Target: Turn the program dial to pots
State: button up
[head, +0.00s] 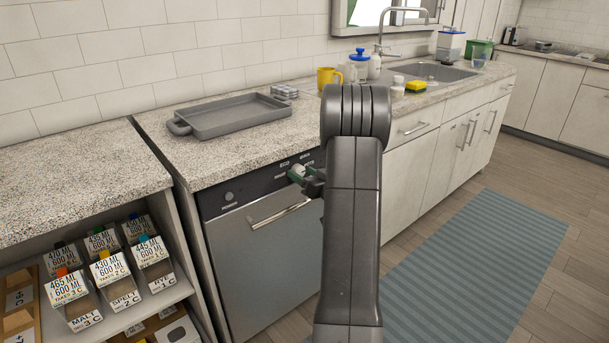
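The dishwasher (268,262) stands under the counter, with a dark control panel (256,184) along its top. The program dial (299,169) looks like a pale round knob at the right part of the panel, with small white labels around it, too small to read. My arm hides the rest of the gripper and the panel's right end. I cannot tell whether the fingers are closed on the dial or which label it points to.
A grey tray (232,116), yellow mug (327,79) and blue-lidded jar (359,68) stand on the counter. Labelled containers (113,268) fill the left shelf. A striped rug (480,265) lies right.

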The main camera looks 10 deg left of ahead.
jog(key=v, duration=1.4)
jog(key=shift+p, duration=0.35)
jog(key=shift+a, duration=0.15)
jog(key=x, duration=1.3)
jog(key=shift+w+a+b, duration=0.3)
jog(key=shift+b, duration=0.1)
jog(key=shift+d, duration=0.1)
